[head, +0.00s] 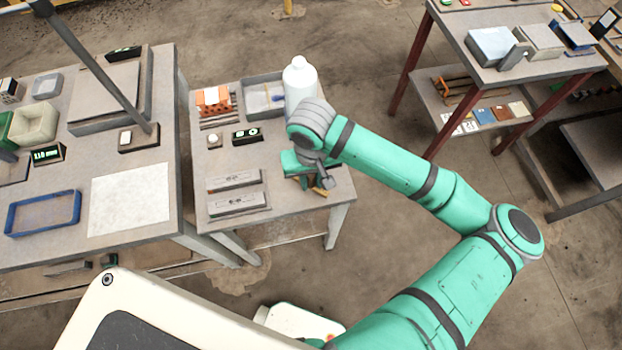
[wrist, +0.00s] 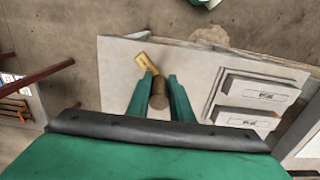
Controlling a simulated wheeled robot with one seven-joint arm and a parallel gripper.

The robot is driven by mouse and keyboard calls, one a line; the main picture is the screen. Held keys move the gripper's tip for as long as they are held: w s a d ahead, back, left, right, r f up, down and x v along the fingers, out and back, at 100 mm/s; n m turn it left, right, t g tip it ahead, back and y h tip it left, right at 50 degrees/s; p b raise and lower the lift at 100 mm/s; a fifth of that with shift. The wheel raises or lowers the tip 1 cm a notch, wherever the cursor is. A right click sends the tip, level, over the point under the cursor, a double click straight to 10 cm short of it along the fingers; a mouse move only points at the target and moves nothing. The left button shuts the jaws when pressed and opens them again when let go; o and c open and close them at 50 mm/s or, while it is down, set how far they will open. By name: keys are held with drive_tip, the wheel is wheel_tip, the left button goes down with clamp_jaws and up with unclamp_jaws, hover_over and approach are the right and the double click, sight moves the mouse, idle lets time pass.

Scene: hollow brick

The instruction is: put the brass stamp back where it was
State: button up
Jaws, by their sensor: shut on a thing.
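My gripper (wrist: 160,82) points down over the right front part of the small middle table (head: 277,204). Its two green fingers are shut on a brown, round-ended piece, which I take to be the brass stamp (wrist: 159,88).
Two labelled grey blocks (head: 235,181) lie on the table left of my gripper. Behind are a white bottle (head: 299,82), a grey tray (head: 262,112), an orange brick (head: 212,102) and a black display (head: 247,135). The tabletop around the fingers is bare.

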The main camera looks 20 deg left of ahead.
drive_tip(key=shift+s+f, duration=0.1)
drive_tip(key=shift+f, duration=0.55)
drive_tip(key=shift+f, duration=0.2)
drive_tip(key=o, duration=0.8)
drive_tip(key=shift+o, duration=0.2)
drive_tip(key=shift+r, duration=0.1)
wheel_tip(320, 180, up, 12)
drive_tip(key=shift+r, duration=0.1)
drive_tip(key=shift+s, duration=0.1)
